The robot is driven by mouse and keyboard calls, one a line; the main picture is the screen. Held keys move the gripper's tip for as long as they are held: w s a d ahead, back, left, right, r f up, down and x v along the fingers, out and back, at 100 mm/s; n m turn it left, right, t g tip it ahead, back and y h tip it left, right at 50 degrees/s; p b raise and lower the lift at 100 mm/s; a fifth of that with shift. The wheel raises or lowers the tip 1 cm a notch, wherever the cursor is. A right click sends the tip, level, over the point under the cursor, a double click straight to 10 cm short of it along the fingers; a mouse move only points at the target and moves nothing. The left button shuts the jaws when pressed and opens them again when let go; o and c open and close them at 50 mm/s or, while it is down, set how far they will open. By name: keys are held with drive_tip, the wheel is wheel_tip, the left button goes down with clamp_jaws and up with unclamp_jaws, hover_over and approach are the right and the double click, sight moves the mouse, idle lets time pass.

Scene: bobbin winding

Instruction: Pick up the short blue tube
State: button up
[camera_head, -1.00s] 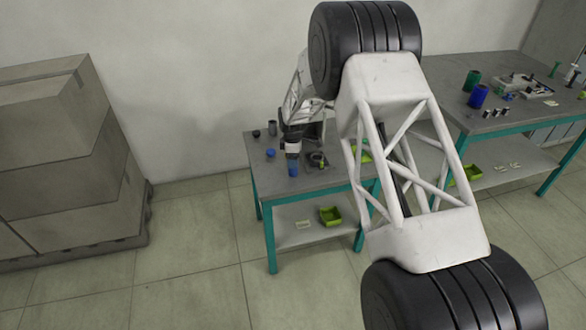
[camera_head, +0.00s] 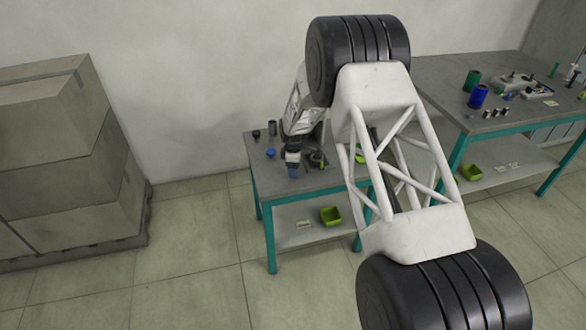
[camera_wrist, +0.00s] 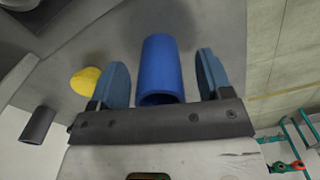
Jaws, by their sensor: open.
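The short blue tube (camera_wrist: 160,66) stands between the two fingers of my gripper (camera_wrist: 163,80) in the wrist view. The fingers are open and apart from the tube. In the head view my gripper (camera_head: 293,168) is over the front part of the small table, and it mostly covers the tube there.
The small table (camera_head: 262,181) also bears a blue round piece (camera_head: 270,153) and a dark grey cylinder (camera_head: 272,128). In the wrist view a yellow round piece (camera_wrist: 86,80) lies left of the left finger. A larger bench (camera_head: 450,95) stands at the right.

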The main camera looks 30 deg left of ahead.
drive_tip(key=c, duration=1)
drive_tip(key=shift+r, duration=0.1)
drive_tip(key=shift+r, duration=0.75)
wheel_tip(320, 180, up, 2)
drive_tip(key=shift+r, duration=0.1)
drive_tip(key=s+d+r, duration=0.1)
drive_tip(key=s+d, duration=0.9)
drive_tip(key=s, duration=0.2)
drive_tip(key=shift+d, duration=0.15)
drive_tip(key=shift+s, duration=0.15)
drive_tip(key=shift+w+r, duration=0.1)
drive_tip(key=shift+w, duration=0.1)
